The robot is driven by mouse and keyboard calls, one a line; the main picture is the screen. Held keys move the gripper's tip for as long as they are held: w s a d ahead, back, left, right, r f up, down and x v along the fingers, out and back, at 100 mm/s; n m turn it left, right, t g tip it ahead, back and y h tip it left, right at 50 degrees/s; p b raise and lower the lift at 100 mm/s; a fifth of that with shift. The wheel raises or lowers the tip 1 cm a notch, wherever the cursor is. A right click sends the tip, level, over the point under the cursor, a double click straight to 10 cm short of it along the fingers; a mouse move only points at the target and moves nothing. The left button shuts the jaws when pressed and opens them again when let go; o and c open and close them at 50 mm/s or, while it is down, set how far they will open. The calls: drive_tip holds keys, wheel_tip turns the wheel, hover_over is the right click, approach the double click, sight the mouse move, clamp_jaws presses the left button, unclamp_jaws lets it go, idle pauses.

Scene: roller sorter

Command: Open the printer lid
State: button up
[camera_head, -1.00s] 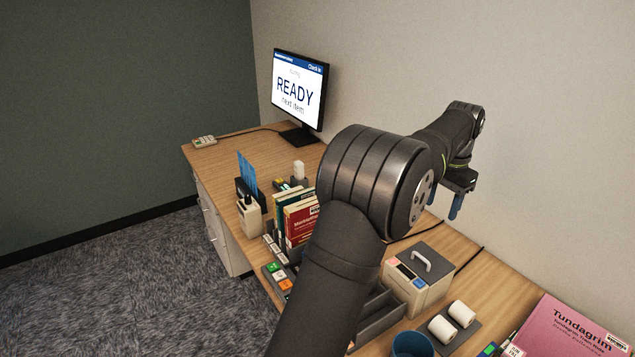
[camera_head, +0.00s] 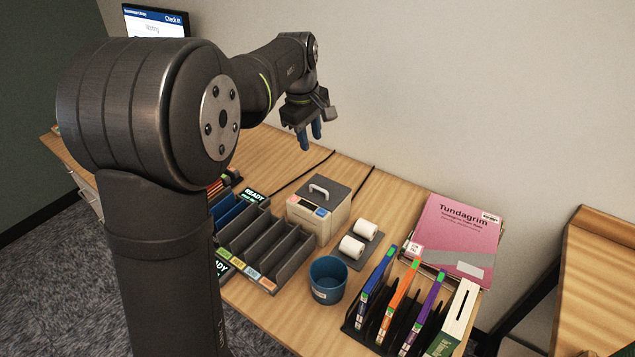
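The printer (camera_head: 309,222) is a pale box with a dark grey lid (camera_head: 335,194) and a light arched handle (camera_head: 319,188) on top. It stands on the desk near the middle of the view, and its lid is down. My gripper (camera_head: 310,136), with two blue fingers pointing down, hangs in the air above and behind the printer, apart from it. A narrow gap shows between the fingers, and nothing is seen between them.
Two paper rolls (camera_head: 352,247) lie on a dark pad right of the printer. A grey slotted tray (camera_head: 272,248) stands to its left. A blue cup (camera_head: 328,279), a rack of coloured cases (camera_head: 398,304) and a pink book (camera_head: 455,236) are at the right.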

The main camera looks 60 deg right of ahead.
drive_tip(key=n, duration=0.1)
approach(318, 188)
drive_tip(key=f, duration=0.2)
drive_tip(key=d+f, duration=0.1)
drive_tip(key=f, duration=0.4)
drive_tip(key=shift+d+f, duration=0.2)
drive_tip(key=shift+d, duration=0.05)
clamp_jaws()
